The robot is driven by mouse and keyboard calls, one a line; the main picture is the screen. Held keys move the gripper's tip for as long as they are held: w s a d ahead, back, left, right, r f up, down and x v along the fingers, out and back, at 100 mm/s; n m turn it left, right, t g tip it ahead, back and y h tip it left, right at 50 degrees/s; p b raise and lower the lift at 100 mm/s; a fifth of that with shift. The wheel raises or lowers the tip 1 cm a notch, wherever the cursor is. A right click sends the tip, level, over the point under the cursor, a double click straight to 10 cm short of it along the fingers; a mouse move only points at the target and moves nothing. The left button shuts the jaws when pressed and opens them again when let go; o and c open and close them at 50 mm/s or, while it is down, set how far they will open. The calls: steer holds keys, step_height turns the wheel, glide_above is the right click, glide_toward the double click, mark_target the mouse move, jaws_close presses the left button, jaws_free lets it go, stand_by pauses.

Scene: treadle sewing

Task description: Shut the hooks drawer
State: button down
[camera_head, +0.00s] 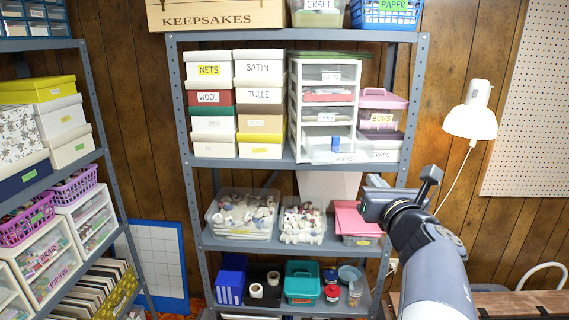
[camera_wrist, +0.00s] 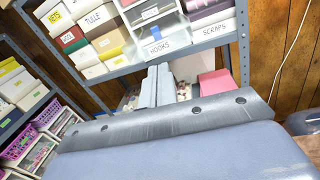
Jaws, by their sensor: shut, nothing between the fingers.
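The hooks drawer (camera_head: 345,157) is the clear bottom drawer of a white drawer tower (camera_head: 295,110) on the middle shelf. It stands out past the drawers above it, and a small blue thing (camera_head: 335,143) shows in it. In the wrist view the drawer (camera_wrist: 160,46), labelled HOOKS, is just above my fingertips in the picture. My gripper (camera_wrist: 157,72) is shut and empty, its two fingers side by side and pointing toward the shelf. In the head view my gripper (camera_head: 373,182) is below and right of the drawer, apart from it; the wrist partly hides its fingers.
Labelled boxes (camera_head: 210,98) stand left of the tower, and a pink bows box (camera_head: 382,110) is on its right. The grey shelf edge (camera_head: 240,163) runs under the drawer. Bins (camera_head: 240,225) and pink folders (camera_head: 355,220) fill the shelf below. A white lamp (camera_head: 472,120) hangs at right.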

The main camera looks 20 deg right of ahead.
steer(key=n, duration=0.1)
steer(key=p, duration=0.2)
glide_toward(351, 161)
steer(key=w, duration=0.1)
steer(key=w+r, duration=0.1)
steer(key=w, duration=0.1)
steer(key=w+r, duration=0.1)
steer(key=w, duration=0.1)
steer(key=shift+w+r, duration=0.15)
steer(key=shift+w, duration=0.05)
steer(key=x, duration=1.9)
steer(key=shift+w+a+b, duration=0.1)
steer(key=shift+a+b, duration=0.1)
steer(key=shift+b, duration=0.15)
steer(key=shift+f, duration=0.3)
